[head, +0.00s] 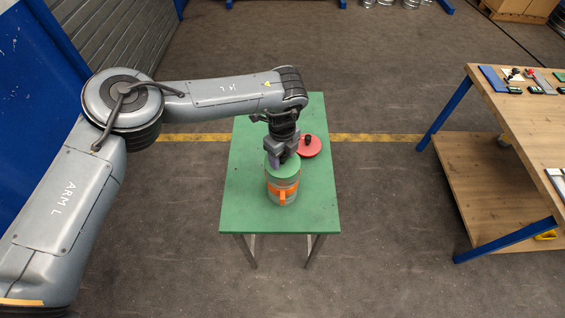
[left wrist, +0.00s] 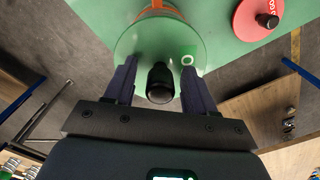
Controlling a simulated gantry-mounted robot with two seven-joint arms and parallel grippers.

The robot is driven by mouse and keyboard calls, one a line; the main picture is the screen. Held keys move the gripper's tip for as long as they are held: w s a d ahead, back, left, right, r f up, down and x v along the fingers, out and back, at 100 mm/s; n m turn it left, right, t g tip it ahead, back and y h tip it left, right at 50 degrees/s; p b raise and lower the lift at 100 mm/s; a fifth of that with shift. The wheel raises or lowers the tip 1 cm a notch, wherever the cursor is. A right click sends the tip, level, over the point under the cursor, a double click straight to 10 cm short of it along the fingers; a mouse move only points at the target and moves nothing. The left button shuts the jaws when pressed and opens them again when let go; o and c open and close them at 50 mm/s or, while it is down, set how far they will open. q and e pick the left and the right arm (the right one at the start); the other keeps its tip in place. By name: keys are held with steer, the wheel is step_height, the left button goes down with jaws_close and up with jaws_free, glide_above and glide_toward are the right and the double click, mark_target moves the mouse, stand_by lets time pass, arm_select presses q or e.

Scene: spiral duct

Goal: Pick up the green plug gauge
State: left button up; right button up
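The green plug gauge shows in the head view as a green disc (head: 283,171) on top of an upright grey spiral duct (head: 284,199) with an orange clamp (head: 281,190) around it. In the left wrist view the green plug gauge (left wrist: 165,38) has a black knob and a pale ring mark. My left gripper (head: 276,160) is over the disc, pointing down. In the left wrist view its fingers (left wrist: 160,80) are open, one on each side of the knob, with a visible gap on both sides. My right gripper is in neither view.
A red plug gauge (head: 310,147) with a black knob lies on the green table (head: 245,212), behind and right of the duct. A wooden workbench (head: 525,120) with small items stands at right. The front of the green table is clear.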

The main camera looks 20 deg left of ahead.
arm_select(q)
jaws_close()
steer(key=shift+r, duration=0.1)
